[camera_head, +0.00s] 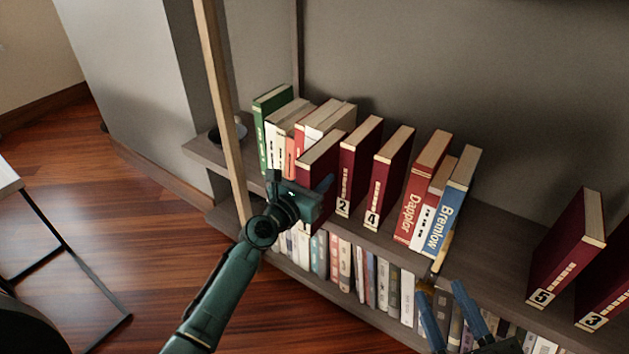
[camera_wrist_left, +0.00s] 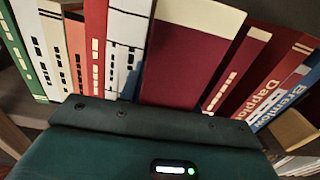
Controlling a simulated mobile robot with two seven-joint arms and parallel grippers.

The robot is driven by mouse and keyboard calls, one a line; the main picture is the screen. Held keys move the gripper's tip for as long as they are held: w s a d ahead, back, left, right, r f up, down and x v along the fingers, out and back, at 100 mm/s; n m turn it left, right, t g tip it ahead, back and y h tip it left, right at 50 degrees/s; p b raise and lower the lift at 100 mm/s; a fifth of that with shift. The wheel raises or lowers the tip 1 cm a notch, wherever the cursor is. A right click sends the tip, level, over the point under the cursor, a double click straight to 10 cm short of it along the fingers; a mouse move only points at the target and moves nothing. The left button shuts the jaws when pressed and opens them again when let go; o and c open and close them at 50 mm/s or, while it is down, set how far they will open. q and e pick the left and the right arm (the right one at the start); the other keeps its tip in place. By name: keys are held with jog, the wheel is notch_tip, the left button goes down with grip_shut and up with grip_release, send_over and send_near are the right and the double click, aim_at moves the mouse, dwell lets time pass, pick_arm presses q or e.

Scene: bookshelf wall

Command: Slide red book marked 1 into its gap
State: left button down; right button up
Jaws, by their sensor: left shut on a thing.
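The red book marked 1 (camera_head: 318,158) stands upright in the shelf row, between pale books on its left and the red book marked 2 (camera_head: 354,170). Its front sticks out further than that of book 2. My left gripper (camera_head: 306,196) is shut on it at the front, hiding most of its spine and label. In the left wrist view the held book (camera_wrist_left: 185,60) rises above the gripper, close beside a white book (camera_wrist_left: 127,40). My right gripper (camera_head: 450,314) is open and empty at the bottom, in front of the shelf; its tips are apart.
The red book marked 4 (camera_head: 390,180), Dapplor (camera_head: 420,190) and Bremlow (camera_head: 450,205) stand to the right. Red books marked 5 (camera_head: 562,250) and 3 (camera_head: 606,285) stand far right, with bare shelf before them. A wooden post (camera_head: 222,105) stands left. A lower shelf holds several books.

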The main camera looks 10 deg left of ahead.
pick_arm(q)
jog(key=shift+w+r, duration=0.15)
jog(key=shift+r, duration=0.1)
jog(key=shift+w+d+r, duration=0.1)
jog(key=shift+w+d, duration=0.25)
jog(key=shift+w, duration=0.3)
pick_arm(e)
jog(key=shift+f, duration=0.1)
pick_arm(q)
jog(key=shift+f+b, duration=0.25)
jog(key=shift+b, duration=0.1)
pick_arm(e)
jog(key=shift+f, duration=0.2)
